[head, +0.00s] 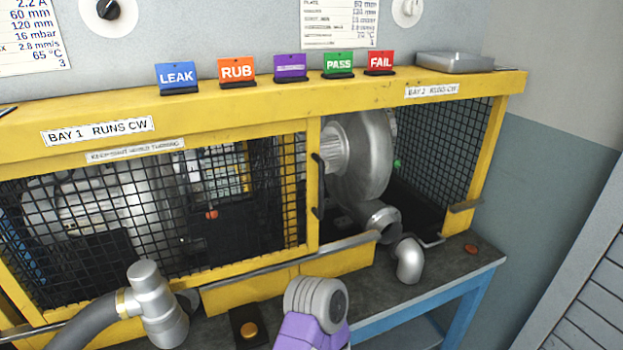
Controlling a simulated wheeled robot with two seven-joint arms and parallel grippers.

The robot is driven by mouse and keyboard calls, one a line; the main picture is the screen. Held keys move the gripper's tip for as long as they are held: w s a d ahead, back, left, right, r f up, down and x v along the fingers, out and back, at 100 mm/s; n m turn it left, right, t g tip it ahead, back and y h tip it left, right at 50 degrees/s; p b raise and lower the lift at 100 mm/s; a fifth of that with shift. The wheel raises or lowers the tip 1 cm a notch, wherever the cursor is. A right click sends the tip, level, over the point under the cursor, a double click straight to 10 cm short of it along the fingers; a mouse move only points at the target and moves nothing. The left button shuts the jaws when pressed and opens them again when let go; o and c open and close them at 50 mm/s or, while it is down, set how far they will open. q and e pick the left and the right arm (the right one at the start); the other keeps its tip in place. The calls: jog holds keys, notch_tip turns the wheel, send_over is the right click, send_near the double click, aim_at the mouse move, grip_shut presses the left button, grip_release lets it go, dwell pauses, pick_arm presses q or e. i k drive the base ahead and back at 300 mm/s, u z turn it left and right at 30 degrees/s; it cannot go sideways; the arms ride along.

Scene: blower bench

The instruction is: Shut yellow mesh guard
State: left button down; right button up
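The yellow mesh guard (313,231) is a yellow frame with black wire mesh. It stands upright across the front of bay 1, at the left and centre of the head view. Its right upright carries a dark handle (318,172). To the right of that upright, the front of bay 2 is uncovered and a grey blower housing (362,155) shows inside. A grey rail (345,247) runs along the lower front edge. No gripper fingers show in the head view, so neither gripper is seen touching the guard.
A grey pipe elbow (409,261) stands on the bench in front of bay 2, near the blower's outlet (382,220). A hose fitting (157,305) is at lower left. A purple-and-grey part (315,305) is at bottom centre. Coloured signs (237,71) line the top beam.

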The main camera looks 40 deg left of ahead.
aim_at(10, 283)
jog(key=u, duration=0.85)
